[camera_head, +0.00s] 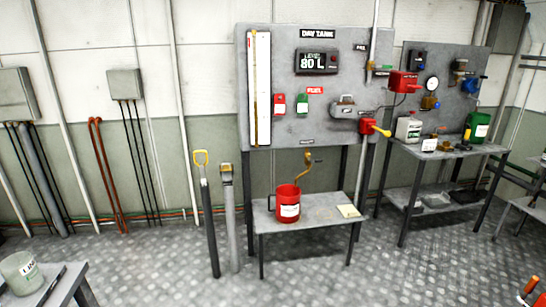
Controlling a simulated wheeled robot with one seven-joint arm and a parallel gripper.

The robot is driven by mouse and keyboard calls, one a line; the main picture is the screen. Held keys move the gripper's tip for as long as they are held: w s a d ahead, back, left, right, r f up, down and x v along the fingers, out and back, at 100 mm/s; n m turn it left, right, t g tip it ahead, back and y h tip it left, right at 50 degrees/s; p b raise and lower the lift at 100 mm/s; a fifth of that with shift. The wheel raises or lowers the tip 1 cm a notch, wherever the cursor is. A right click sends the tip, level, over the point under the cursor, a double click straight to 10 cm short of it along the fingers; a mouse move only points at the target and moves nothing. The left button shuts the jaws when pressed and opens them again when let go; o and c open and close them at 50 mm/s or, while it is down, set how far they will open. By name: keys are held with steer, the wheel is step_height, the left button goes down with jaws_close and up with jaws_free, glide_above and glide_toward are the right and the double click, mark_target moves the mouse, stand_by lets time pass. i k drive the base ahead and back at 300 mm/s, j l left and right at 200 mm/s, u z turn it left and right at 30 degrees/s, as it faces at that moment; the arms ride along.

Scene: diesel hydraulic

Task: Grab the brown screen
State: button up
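I cannot pick out a brown screen with certainty. A small brown object (446,143) sits on the right workbench, beside a white labelled card; it is too small to tell what it is. A dark display (317,61) reading 80 L is mounted on the grey day tank panel (350,85), but it looks black, not brown. My gripper is not in view.
A low grey table (322,211) holds a red can (288,204). The right workbench (470,152) carries a white bottle (408,127) and a green canister (478,126). Two upright poles (208,215) stand left of the low table.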

mark_target(350, 104)
steer(key=i+u, duration=0.25)
steer(key=i, duration=1.65)
